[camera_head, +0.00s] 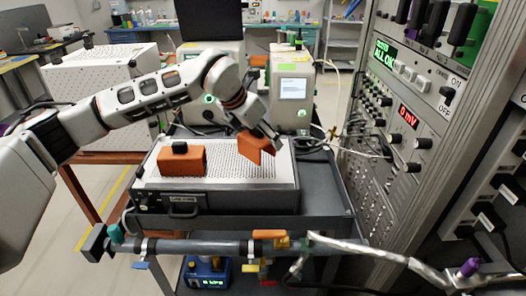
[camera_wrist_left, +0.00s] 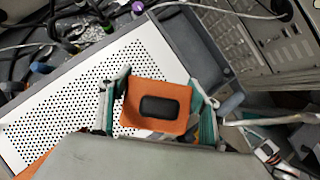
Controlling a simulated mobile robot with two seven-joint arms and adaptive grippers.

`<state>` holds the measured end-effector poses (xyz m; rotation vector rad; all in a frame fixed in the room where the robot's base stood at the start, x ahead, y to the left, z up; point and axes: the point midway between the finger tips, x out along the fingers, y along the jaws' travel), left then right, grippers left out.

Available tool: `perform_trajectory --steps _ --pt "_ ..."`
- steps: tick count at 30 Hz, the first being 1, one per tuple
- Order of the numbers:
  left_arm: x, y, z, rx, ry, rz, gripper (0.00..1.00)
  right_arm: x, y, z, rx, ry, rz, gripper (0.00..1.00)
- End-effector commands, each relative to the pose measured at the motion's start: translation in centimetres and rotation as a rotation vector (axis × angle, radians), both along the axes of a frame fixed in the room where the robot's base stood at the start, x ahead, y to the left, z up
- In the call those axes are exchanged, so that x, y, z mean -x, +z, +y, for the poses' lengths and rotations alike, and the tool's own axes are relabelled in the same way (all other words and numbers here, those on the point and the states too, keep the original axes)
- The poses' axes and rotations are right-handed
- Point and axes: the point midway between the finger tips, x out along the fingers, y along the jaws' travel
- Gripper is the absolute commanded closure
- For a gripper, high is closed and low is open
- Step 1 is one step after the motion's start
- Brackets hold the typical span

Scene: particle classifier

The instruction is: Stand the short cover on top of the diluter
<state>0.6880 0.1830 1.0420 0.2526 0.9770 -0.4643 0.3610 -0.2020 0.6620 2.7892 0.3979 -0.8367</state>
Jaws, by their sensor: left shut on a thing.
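An orange cover (camera_head: 252,150), likely the short cover, is held tilted by my left gripper (camera_head: 268,138) above the right part of a white perforated plate (camera_head: 225,172). In the left wrist view the cover (camera_wrist_left: 160,88) sits between the two fingers and shows a dark rounded patch in its face. A second orange block (camera_head: 182,163) with a black knob on top rests on the plate's left part. A light box with a screen (camera_head: 292,92) stands behind the plate. I cannot tell for certain which unit is the diluter. My right gripper is not in view.
The plate tops a black case (camera_head: 185,203) on a dark cart (camera_head: 315,195). An instrument rack (camera_head: 385,120) stands close on the right. A grey pipe (camera_head: 200,247) with clamps crosses the front. The plate's middle is clear.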

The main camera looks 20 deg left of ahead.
Motion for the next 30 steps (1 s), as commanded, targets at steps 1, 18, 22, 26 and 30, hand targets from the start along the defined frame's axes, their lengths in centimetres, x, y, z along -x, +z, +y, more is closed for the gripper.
perform_trajectory --steps 1,18,22,26,30 --pt "0.0 -0.5 0.0 0.001 -0.001 0.0 0.62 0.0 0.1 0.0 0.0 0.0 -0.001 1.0" --pt "-0.1 -5.4 0.0 0.0 0.0 -0.002 0.62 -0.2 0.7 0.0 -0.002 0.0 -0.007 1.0" --pt "0.0 -5.4 0.0 0.0 -0.001 -0.002 0.62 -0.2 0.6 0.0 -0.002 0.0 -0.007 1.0" --pt "0.0 -5.6 0.0 0.0 0.0 -0.001 0.36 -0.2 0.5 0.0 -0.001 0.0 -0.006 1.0" --pt "0.0 -5.6 0.0 0.0 0.0 -0.001 0.21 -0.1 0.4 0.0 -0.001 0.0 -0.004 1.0"
